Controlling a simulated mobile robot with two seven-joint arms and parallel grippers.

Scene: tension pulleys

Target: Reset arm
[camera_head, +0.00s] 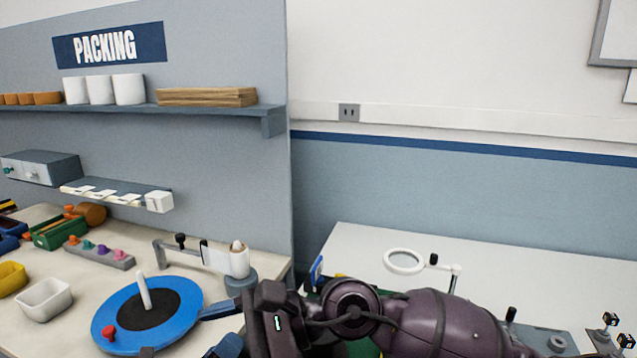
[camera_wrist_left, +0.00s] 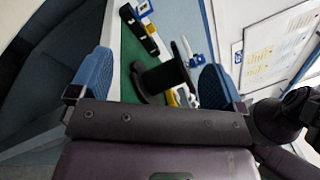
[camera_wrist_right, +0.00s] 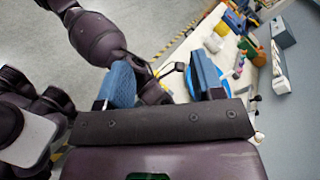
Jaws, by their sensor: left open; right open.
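The blue disc (camera_head: 185,298) with an upright white peg lies on the packing bench. A white bin (camera_head: 43,299) and a green bin (camera_head: 58,233) stand left of it. A second table (camera_head: 360,240) at right carries a ring stand (camera_head: 404,262). Open floor (camera_wrist_right: 150,22) shows in the right wrist view.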

